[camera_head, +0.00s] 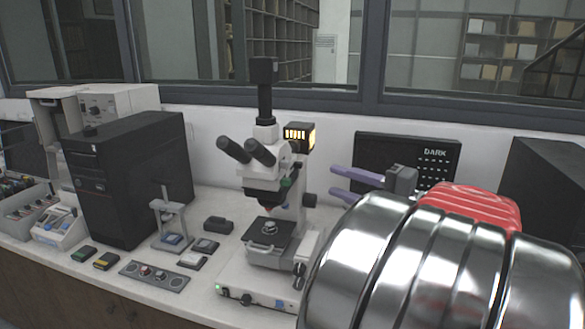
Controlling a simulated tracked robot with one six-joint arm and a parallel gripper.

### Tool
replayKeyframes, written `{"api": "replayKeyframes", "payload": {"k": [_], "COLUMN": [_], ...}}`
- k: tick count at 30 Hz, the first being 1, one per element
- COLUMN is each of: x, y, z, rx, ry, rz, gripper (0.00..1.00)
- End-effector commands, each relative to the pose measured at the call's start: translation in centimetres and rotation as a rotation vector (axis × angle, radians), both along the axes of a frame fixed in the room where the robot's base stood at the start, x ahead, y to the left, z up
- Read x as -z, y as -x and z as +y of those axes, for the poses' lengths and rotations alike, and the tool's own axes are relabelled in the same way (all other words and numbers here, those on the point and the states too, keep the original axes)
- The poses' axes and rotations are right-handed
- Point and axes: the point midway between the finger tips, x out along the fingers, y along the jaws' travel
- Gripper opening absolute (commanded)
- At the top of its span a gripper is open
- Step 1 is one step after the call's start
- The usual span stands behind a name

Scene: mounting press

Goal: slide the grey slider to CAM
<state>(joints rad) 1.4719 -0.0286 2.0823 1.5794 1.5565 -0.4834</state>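The white microscope (266,170) stands on the bench in the middle of the view. It has black eyepieces (246,151) and a black camera tube (264,92) on top. I cannot make out a grey slider or a CAM label at this size. My gripper (334,180), with two purple fingers, is to the right of the microscope head, pointing left. A gap shows between the fingers and nothing is seen in it. It appears apart from the microscope, though the depth is hard to judge. My arm hides the bench at lower right.
A black panel marked DARK (408,158) is behind my gripper. A lit lamp housing (300,136) is at the microscope's back. A small press (170,213), a knob panel (154,276) and a black tower (130,180) stand to the left. A dark box (545,185) is at right.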

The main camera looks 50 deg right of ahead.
Motion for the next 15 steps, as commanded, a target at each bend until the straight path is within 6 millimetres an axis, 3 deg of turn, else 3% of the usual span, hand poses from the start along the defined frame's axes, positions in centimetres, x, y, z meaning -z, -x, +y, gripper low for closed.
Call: {"api": "replayKeyframes", "payload": {"k": [15], "x": [0.0], "y": [-5.3], "z": [0.6], "rx": [-0.006], "ry": [0.000], "rz": [0.001], "gripper": [0.33]}}
